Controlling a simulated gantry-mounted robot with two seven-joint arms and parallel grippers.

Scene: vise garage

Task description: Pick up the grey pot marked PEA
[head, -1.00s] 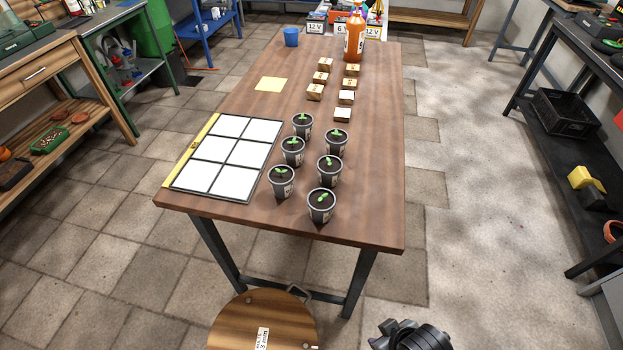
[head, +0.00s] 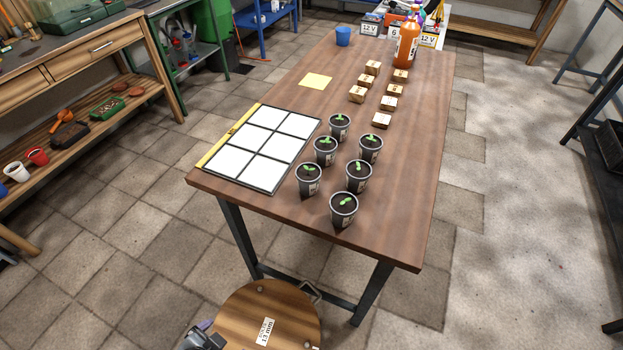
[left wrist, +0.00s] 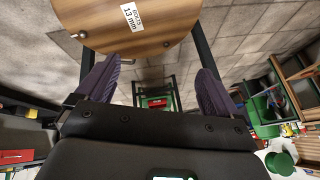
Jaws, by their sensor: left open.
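Several dark grey pots with green seedlings stand upright in two rows on the wooden table in the head view, among them a near pot (head: 344,210), a left pot (head: 308,181) and a far pot (head: 339,126). Their pale labels are too small to read, so I cannot tell which is marked PEA. My left gripper (head: 205,338) is partly in view at the bottom edge, well below and apart from the pots. In the left wrist view my left gripper (left wrist: 157,90) is open with nothing between its purple fingers. My right gripper is not in view.
A tray with white squares (head: 262,182) lies left of the pots. Small wooden blocks (head: 381,120), a yellow sheet (head: 316,81), a blue cup (head: 343,37) and an orange bottle (head: 406,45) are farther back. A round wooden top marked 13 mm (head: 285,315) is near my left gripper.

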